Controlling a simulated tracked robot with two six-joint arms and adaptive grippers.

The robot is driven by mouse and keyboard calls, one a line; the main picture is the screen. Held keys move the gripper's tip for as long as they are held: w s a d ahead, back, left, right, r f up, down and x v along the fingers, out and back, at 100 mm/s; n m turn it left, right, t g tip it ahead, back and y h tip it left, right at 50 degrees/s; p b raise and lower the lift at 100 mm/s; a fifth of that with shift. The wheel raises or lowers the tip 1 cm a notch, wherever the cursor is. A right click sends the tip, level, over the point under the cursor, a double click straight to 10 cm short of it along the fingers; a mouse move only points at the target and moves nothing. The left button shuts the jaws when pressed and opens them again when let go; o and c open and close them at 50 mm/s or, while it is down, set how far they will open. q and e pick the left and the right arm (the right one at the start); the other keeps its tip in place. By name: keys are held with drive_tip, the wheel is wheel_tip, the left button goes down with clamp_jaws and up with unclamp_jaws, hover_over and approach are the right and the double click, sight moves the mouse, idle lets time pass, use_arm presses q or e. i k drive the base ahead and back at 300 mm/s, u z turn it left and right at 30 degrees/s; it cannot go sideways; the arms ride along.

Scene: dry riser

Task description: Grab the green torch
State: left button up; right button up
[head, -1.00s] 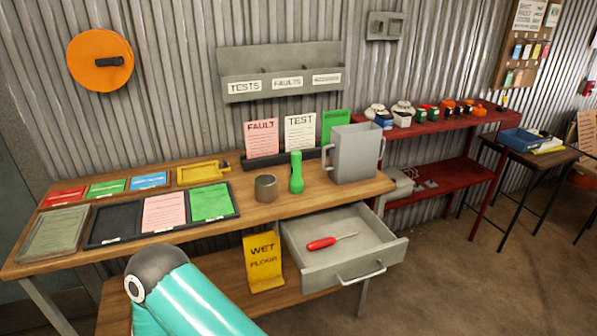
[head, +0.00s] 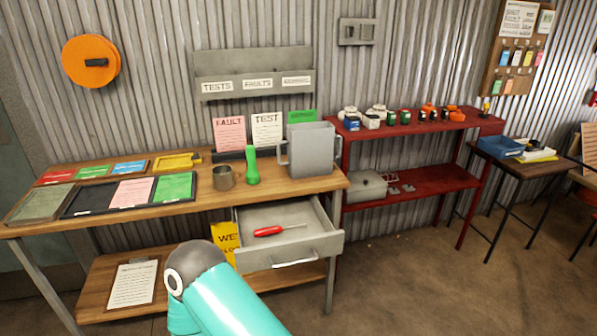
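The green torch (head: 252,166) stands upright on the wooden workbench (head: 120,222). It is between a metal cup (head: 223,177) on its left and a grey two-handled container (head: 311,150) on its right. A teal arm link of mine shows at the bottom centre, in front of the bench, but no gripper is in view. Nothing touches the torch from my side.
An open drawer (head: 325,243) with a red screwdriver (head: 268,231) juts out below the bench top. A yellow wet floor sign (head: 226,240) is partly hidden by my arm. A red shelf (head: 420,181) stands to the right. Floor at the right front is clear.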

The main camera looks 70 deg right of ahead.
sight(252, 174)
drive_tip(key=z, duration=0.1)
drive_tip(key=k, duration=1.15)
drive_tip(key=z, duration=1.15)
drive_tip(key=i, duration=0.95)
drive_tip(key=z, duration=0.05)
